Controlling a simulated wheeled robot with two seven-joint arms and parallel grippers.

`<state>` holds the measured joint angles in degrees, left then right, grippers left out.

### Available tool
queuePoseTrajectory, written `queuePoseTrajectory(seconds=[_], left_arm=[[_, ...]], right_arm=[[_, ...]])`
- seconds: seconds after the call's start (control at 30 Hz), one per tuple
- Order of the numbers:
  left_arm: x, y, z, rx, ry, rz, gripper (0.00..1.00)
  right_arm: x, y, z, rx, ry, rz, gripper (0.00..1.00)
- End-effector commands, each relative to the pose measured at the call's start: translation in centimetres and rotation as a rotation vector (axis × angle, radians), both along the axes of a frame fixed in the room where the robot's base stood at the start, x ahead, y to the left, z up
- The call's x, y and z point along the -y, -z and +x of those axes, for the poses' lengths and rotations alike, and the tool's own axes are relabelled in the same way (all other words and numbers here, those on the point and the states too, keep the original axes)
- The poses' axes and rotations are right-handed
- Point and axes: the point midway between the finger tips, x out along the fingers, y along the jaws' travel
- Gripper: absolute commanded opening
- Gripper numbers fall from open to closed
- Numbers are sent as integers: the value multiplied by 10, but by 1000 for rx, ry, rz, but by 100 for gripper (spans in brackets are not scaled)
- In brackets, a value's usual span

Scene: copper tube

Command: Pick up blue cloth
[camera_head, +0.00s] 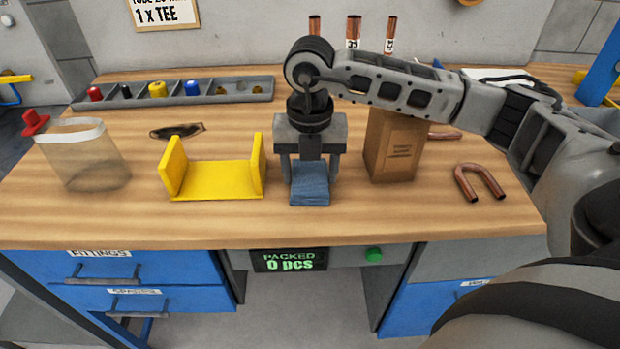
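The blue cloth (310,188) is a small folded piece on the wooden workbench, near the front edge at the middle of the head view. My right gripper (309,168) is right above and around it, pointing down, with its fingers on either side of the cloth's back part. The fingers look spread apart. Whether the fingertips touch the cloth or the bench cannot be told. The gripper body hides the cloth's far end. My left gripper does not show.
A yellow U-shaped holder (215,183) stands left of the cloth, and a cardboard box (393,150) stands close on the right. A copper U-bend (480,184) lies further right. A clear bin (86,155) and a grey parts tray (172,92) are at left.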

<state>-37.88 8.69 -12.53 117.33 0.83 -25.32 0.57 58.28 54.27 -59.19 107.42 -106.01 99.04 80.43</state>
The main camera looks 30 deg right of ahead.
Motion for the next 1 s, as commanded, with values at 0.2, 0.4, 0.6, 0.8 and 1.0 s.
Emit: queuePoseTrajectory(seconds=[0.2,0.4,0.6,0.8,1.0], left_arm=[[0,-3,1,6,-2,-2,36],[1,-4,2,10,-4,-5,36],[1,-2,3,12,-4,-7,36],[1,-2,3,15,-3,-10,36],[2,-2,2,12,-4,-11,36]], right_arm=[[0,0,0,-1,0,-1,39],[0,-6,0,1,0,0,39],[0,-42,1,6,1,1,39],[-1,-80,1,4,-1,1,39],[0,-99,0,1,1,1,39]])
